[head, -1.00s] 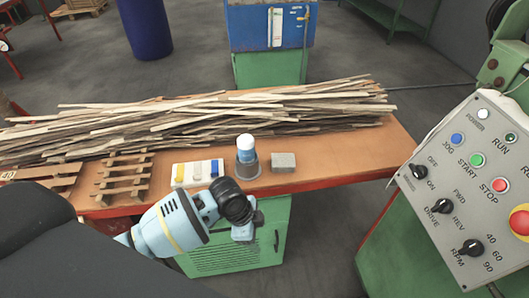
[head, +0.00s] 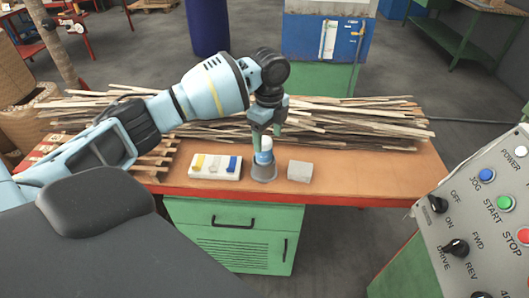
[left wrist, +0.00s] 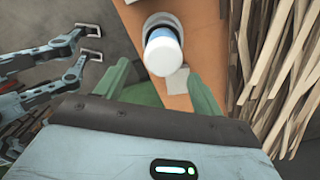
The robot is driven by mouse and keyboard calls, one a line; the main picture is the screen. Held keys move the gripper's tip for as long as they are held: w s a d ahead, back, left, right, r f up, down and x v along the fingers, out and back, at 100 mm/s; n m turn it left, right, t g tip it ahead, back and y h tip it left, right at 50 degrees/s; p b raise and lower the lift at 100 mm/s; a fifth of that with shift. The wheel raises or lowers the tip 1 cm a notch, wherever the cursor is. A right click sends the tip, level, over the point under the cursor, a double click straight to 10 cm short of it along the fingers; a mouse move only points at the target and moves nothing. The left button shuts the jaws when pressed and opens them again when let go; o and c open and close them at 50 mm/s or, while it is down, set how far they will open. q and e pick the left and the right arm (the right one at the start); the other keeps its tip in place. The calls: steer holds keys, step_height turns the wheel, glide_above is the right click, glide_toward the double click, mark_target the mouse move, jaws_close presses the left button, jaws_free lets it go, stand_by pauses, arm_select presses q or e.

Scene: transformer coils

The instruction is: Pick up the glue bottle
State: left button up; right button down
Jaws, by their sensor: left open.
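The glue bottle (head: 264,152), blue and white with a white cap, stands upright in a grey round holder (head: 263,173) near the front edge of the workbench. In the left wrist view the bottle's white cap (left wrist: 163,53) shows just beyond and between the open green fingers (left wrist: 160,92). The fingers are not closed on it. Whether they touch it I cannot tell.
A white tray (head: 214,176) with coloured pieces lies left of the holder, and a grey block (head: 299,171) lies right of it. A long pile of wooden strips (head: 345,122) runs behind. The control panel (head: 490,215) stands at the right. The bench's right end (head: 390,175) is clear.

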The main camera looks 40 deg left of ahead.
mark_target(264, 140)
arm_select(q)
steer(key=r, duration=0.1)
steer(key=w+a+r, duration=0.1)
steer(key=shift+a+r, duration=0.15)
steer(key=shift+r, duration=0.15)
steer(key=shift+a+r, duration=0.1)
steer(key=shift+a, duration=0.05)
steer(key=shift+s+f, duration=0.1)
steer(key=shift+f, duration=1.2)
steer(key=shift+s+f, duration=0.2)
steer(key=shift+f, duration=1.15)
steer(key=shift+s+f, duration=0.15)
steer(key=shift+f, duration=1.15)
arm_select(e)
steer(key=shift+w+d, duration=0.1)
steer(key=shift+d, duration=0.2)
arm_select(q)
steer(key=c, duration=1.1)
arm_select(e)
steer(key=shift+s+f, duration=0.1)
steer(key=shift+s, duration=0.3)
arm_select(q)
steer(key=shift+r, duration=0.15)
